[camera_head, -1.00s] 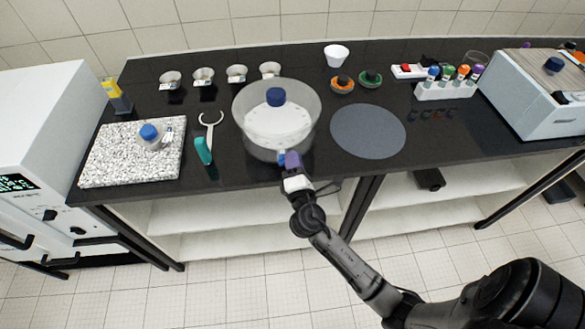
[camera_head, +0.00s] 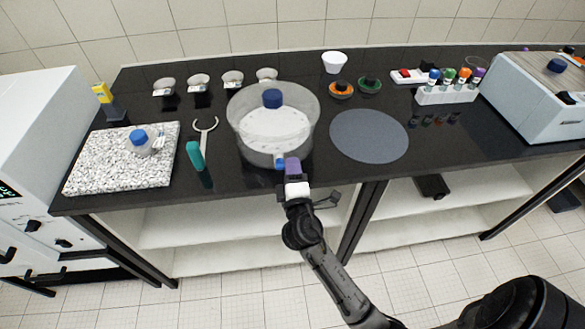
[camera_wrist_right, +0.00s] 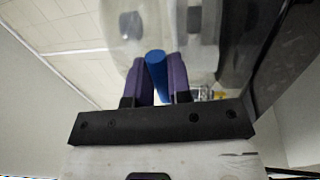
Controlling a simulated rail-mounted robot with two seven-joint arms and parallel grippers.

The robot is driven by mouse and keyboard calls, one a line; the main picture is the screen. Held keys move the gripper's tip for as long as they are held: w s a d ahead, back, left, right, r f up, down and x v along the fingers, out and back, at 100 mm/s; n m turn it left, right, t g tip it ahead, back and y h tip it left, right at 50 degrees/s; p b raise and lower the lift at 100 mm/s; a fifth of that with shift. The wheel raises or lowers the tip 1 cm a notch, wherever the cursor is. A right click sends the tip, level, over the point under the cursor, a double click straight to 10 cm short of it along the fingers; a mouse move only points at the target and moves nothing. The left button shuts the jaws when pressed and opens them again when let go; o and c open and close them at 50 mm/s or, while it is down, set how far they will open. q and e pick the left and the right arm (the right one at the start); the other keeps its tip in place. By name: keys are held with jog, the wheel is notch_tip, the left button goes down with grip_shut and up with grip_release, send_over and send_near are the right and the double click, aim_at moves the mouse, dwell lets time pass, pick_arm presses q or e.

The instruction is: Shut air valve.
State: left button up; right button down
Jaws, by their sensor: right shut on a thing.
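The blue air valve (camera_head: 279,163) sticks out at the front of a clear round vessel (camera_head: 243,148) with a blue knob (camera_head: 272,98) on its lid. My right gripper (camera_head: 292,166) is at the vessel's front, by the bench edge. In the right wrist view its two purple fingers (camera_wrist_right: 157,64) are shut on the blue valve handle (camera_wrist_right: 157,82), one on each side. The handle stands upright between them in that view. The fingers hide part of the valve in the head view. My left gripper is not in view.
Left of the vessel lie a teal-handled tool (camera_head: 196,155) and a speckled slab (camera_head: 95,175) with a blue-capped bottle (camera_head: 139,139). A grey round mat (camera_head: 369,136) lies to the right. Several small dishes stand behind. The bench's front edge runs just under my right gripper.

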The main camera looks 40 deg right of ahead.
jog(key=c, duration=1.1)
grip_release()
jog(key=shift+o, duration=0.2)
jog(key=shift+s+a+f, duration=0.1)
jog(key=shift+s+a, duration=0.1)
jog(key=shift+s, duration=0.05)
jog(key=b+v, duration=0.1)
jog(key=v, duration=1)
jog(key=shift+s+a+b, duration=0.15)
jog(key=shift+s+b, duration=0.05)
jog(key=shift+b, duration=0.2)
